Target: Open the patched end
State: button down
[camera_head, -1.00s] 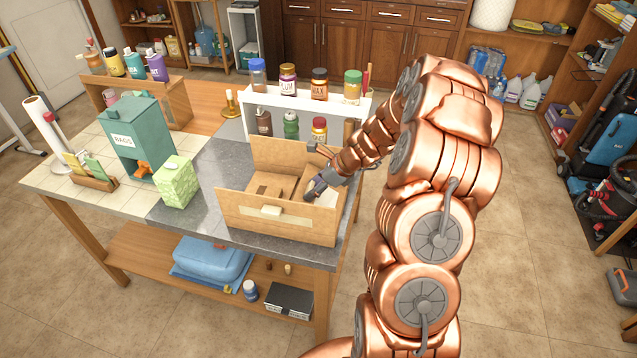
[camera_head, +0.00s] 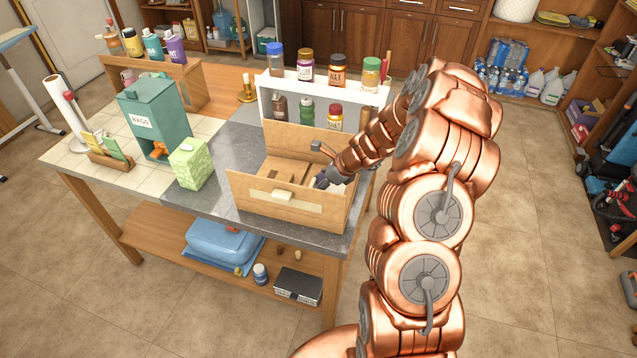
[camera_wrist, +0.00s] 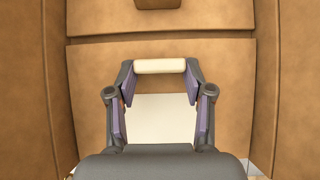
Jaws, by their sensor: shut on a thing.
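An open cardboard box (camera_head: 255,205) stands on the grey part of the table. My gripper (camera_head: 320,182) reaches into the right part of the box from above. In the wrist view, my gripper (camera_wrist: 160,68) is shut on a cream bar handle (camera_wrist: 160,66). Below the handle, a pale patch (camera_wrist: 160,115) shows between the fingers on a brown cardboard panel (camera_wrist: 85,85). Another cardboard panel (camera_wrist: 200,25) lies beyond it, with a second bar at the top edge.
A white shelf (camera_head: 330,95) with bottles stands close behind the box. A green patterned box (camera_head: 190,165) and a teal bag dispenser (camera_head: 155,115) stand to the left. Bare grey tabletop (camera_head: 235,150) lies left of the box.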

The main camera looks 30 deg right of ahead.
jog(key=shift+c, duration=2.2)
grip_release()
jog(key=v, duration=1.2)
